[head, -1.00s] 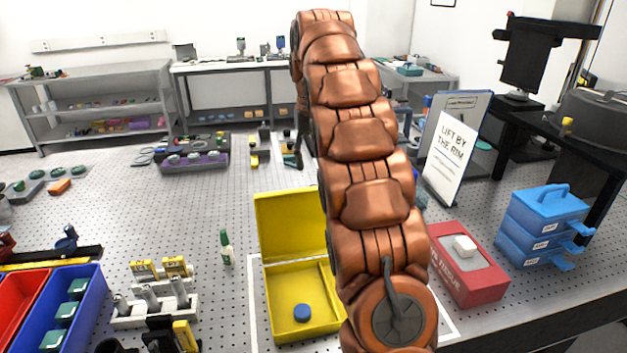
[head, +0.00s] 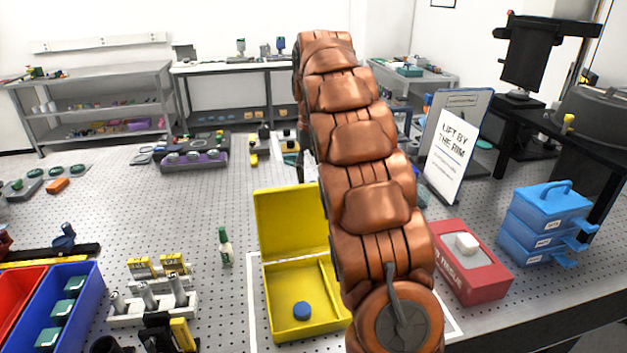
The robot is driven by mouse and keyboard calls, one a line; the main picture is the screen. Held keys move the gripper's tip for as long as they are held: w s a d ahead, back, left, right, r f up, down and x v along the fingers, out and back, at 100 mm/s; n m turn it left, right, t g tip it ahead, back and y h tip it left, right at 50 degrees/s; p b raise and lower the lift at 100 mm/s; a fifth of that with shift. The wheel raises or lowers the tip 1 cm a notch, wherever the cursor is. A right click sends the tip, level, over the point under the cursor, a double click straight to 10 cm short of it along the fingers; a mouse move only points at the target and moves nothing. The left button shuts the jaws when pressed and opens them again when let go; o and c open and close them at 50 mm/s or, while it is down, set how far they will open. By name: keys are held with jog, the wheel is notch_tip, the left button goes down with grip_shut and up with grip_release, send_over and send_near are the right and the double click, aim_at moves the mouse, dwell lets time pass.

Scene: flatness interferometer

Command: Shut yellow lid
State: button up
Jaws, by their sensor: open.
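The yellow box (head: 280,329) stands open on the perforated bench, inside a white outline. Its yellow lid (head: 284,222) stands raised at the back edge, leaning slightly backward. A blue round piece (head: 301,311) lies in the left compartment, beside a thin divider. My copper arm crosses in front of the box's right side and covers part of the lid's right edge.
A green-and-white bottle (head: 225,248) stands left of the box. A red tissue box (head: 470,275) and blue stacked drawers (head: 545,225) stand to the right. A sign (head: 452,150) stands behind. Holders with yellow-topped items (head: 155,300) and a blue bin (head: 88,312) are at left.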

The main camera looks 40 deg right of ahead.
jog(key=shift+f, duration=1.1)
grip_shut()
